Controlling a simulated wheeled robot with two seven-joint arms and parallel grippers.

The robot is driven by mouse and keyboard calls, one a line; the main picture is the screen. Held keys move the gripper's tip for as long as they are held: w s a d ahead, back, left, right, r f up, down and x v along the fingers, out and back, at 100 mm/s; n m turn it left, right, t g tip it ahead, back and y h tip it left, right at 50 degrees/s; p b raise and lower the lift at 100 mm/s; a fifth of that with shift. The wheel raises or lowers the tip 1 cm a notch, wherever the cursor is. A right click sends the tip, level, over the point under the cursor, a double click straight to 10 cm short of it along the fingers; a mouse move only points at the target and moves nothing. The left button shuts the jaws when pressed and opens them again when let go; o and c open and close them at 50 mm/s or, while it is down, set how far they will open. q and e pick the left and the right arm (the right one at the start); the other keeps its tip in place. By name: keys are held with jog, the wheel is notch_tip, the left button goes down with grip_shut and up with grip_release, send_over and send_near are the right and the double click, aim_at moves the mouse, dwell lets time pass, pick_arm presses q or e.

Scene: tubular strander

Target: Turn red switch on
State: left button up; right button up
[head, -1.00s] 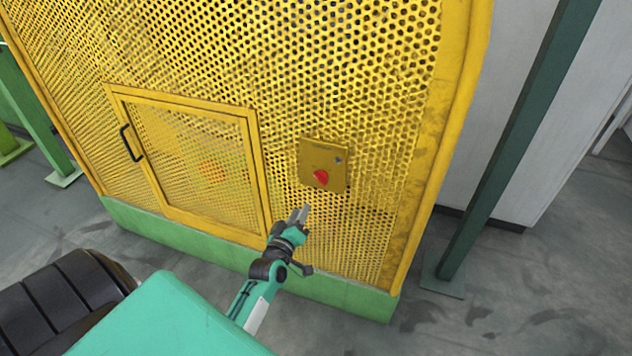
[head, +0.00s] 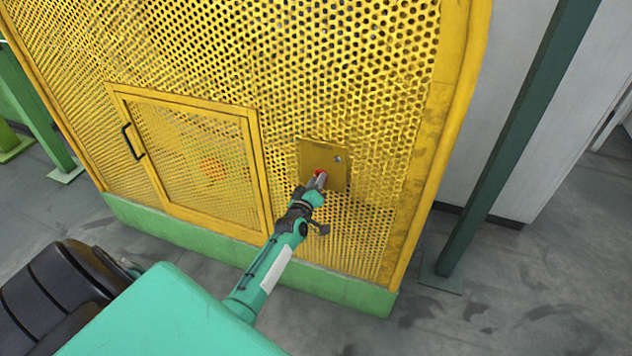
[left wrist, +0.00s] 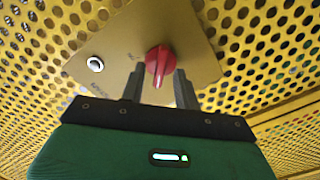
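The red switch (left wrist: 159,62) is a rotary knob on a yellow plate (head: 324,155) fixed to the yellow perforated guard. In the head view only a bit of the red switch (head: 320,174) shows past my gripper. My left gripper (head: 319,179) is at the switch. In the left wrist view the two fingers of my left gripper (left wrist: 158,82) stand apart, one on each side of the knob's lower part. A gap seems to show beside the knob, so the fingers look open around it. My right gripper is not in view.
The yellow perforated guard (head: 250,60) fills the middle, with a framed door (head: 190,160) and black handle (head: 132,142) at left. A round silver fitting (left wrist: 95,64) sits on the plate beside the switch. A dark green post (head: 510,140) stands at right.

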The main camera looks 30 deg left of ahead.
pick_arm(q)
grip_shut()
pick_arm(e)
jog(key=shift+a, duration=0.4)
pick_arm(q)
jog(key=shift+m, duration=0.3)
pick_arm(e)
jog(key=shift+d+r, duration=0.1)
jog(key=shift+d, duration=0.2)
pick_arm(q)
jog(key=m, duration=1.7)
jog(key=shift+w+d+f, duration=0.1)
jog(key=shift+d, duration=0.25)
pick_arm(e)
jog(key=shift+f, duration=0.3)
pick_arm(q)
jog(key=shift+m, duration=0.3)
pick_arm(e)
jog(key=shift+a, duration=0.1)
